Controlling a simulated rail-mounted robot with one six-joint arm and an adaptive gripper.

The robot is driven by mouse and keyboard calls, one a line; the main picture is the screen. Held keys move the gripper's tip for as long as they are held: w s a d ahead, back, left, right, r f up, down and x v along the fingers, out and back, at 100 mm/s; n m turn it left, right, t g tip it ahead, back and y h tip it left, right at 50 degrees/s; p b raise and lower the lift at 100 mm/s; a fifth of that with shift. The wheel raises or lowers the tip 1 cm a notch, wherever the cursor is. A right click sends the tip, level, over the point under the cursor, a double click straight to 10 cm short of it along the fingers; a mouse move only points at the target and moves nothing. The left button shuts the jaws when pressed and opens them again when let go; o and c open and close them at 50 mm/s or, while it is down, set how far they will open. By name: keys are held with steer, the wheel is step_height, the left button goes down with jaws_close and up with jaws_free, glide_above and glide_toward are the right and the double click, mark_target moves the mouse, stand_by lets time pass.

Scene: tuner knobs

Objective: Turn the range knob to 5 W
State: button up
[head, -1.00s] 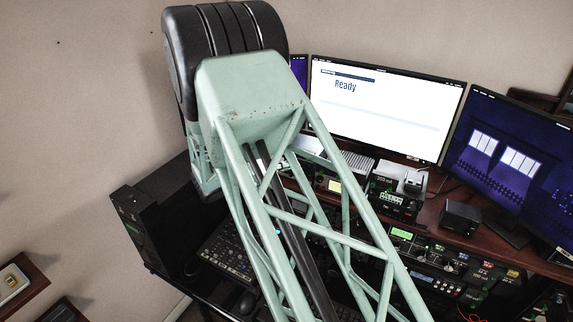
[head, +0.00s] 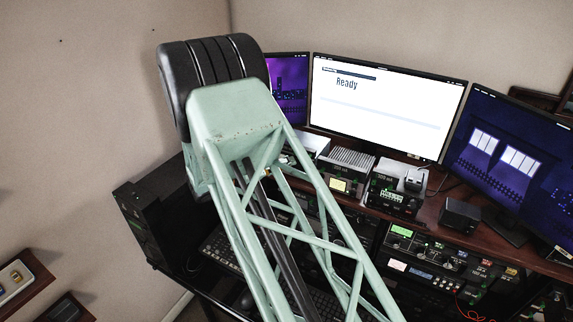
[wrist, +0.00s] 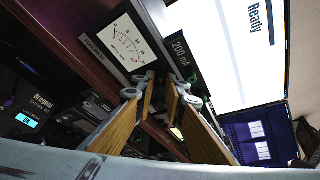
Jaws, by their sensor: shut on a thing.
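In the wrist view, a dark tuner box with a white analog meter (wrist: 122,44) lies just beyond my fingertips. It appears turned sideways in this view. My gripper (wrist: 162,84) has its two wood-coloured fingers reaching to the front of this box, beside the meter. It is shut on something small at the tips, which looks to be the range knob. The fingertips hide the knob, so its pointer and range marks cannot be read. In the head view my own arm covers the gripper and the work spot.
A "200 mA" box face (wrist: 182,52) is close beside the fingers. In the head view, a finned unit (head: 350,160) and another device (head: 392,195) stand on the wooden shelf, under a white "Ready" monitor (head: 385,105). A rack with a green display (head: 402,231) is below.

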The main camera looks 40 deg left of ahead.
steer(key=o, duration=0.8)
steer(key=shift+o, duration=0.2)
steer(key=v, duration=1.2)
stand_by(0.4)
